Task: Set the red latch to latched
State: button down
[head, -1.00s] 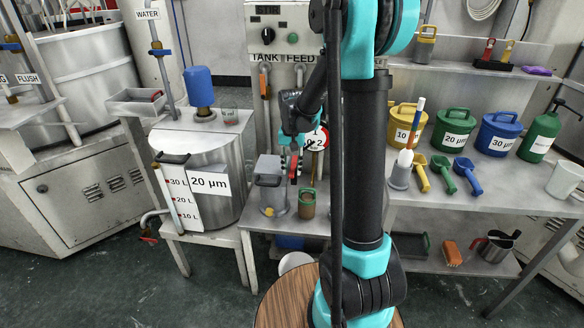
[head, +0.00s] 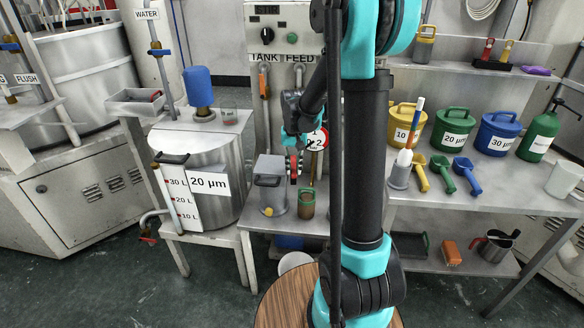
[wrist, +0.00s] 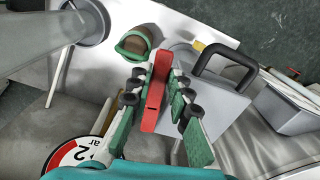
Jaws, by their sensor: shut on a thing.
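The red latch (wrist: 155,92) is a long flat red bar, in the wrist view between my gripper's green-padded fingers (wrist: 160,88). It lies along the left finger, next to the grey box with the black handle (wrist: 212,95). In the head view the latch (head: 293,166) shows as a small red upright piece at the right side of the grey box (head: 268,187). My gripper (head: 293,148) reaches down to it from above and is shut on it. The latch's pivot and its marks are hidden, so I cannot tell its set position.
A brown pot with a green rim (head: 306,204) stands close to the right of the box. A round sign (wrist: 75,153) is close to my gripper. The 20 µm tank (head: 209,185) stands to the left. Buckets and scoops crowd the right bench (head: 400,192).

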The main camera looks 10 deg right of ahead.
jog(key=w+d+n, duration=0.3)
jog(key=d+n, duration=0.3)
jog(key=n, duration=0.9)
jog(key=shift+w+n, duration=0.3)
dwell(0.4)
jog(key=c, duration=1.4)
grip_release()
jog(key=shift+r, duration=0.1)
notch_tip(320, 180, up, 12)
